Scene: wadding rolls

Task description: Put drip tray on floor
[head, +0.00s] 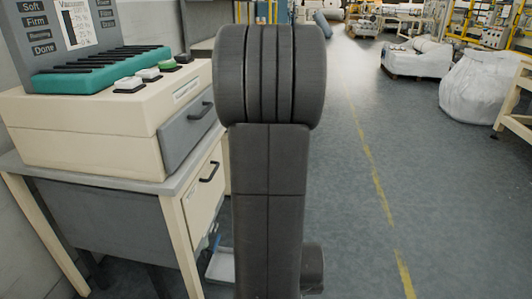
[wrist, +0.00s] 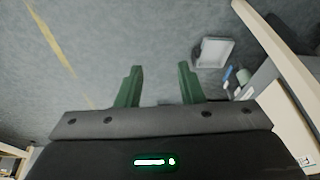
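A shallow pale grey tray (wrist: 213,53), which looks like the drip tray, lies at or near floor level in the wrist view, ahead and right of my gripper. Part of it shows in the head view (head: 220,266) beside the bench's lower right side, half hidden by my arm. My gripper (wrist: 159,76) has two green fingers spread wide apart, with nothing between them. Its fingers are apart from the tray. The head view does not show the gripper.
A blue item (wrist: 227,73) and a pale green item (wrist: 243,75) lie beside the tray. White bundles (head: 490,100) stand back right. The floor (head: 350,200) right of my arm is clear.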

